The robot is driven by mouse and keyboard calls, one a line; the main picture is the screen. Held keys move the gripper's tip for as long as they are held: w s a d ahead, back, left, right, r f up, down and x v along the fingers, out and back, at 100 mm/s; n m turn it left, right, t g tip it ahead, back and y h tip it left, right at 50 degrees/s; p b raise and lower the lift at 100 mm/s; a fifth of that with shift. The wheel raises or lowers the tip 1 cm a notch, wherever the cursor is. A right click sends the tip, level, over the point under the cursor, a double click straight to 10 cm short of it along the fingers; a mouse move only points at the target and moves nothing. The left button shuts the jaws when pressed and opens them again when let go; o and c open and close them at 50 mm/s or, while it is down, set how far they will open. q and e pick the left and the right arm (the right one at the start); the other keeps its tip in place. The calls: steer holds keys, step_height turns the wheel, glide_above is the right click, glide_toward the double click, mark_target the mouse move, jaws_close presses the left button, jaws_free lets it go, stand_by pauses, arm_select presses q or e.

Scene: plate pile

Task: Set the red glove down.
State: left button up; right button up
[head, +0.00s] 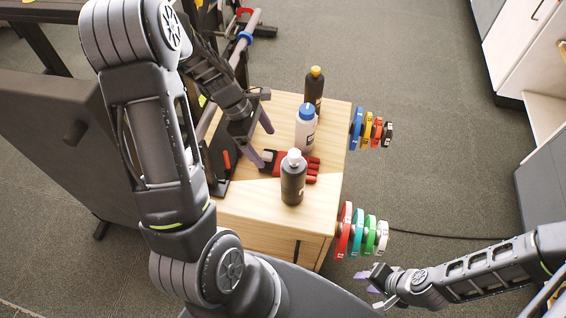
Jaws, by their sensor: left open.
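A white bottle with a blue cap (306,130) and a black bottle with a yellow cap (314,90) stand behind the glove. Coloured weight plates (360,234) hang on pegs on the cabinet's right side. A dark stand (219,168) is at left.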

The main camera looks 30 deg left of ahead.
mark_target(269, 155)
arm_select(q)
steer(key=x, duration=0.5)
steer(key=shift+s+a+f, duration=0.1)
steer(key=shift+s, duration=0.05)
stand_by(0.3)
steer(key=c, duration=1.5)
step_height(269, 155, up, 28)
steer(key=p, duration=0.3)
steer(key=shift+p, duration=0.35)
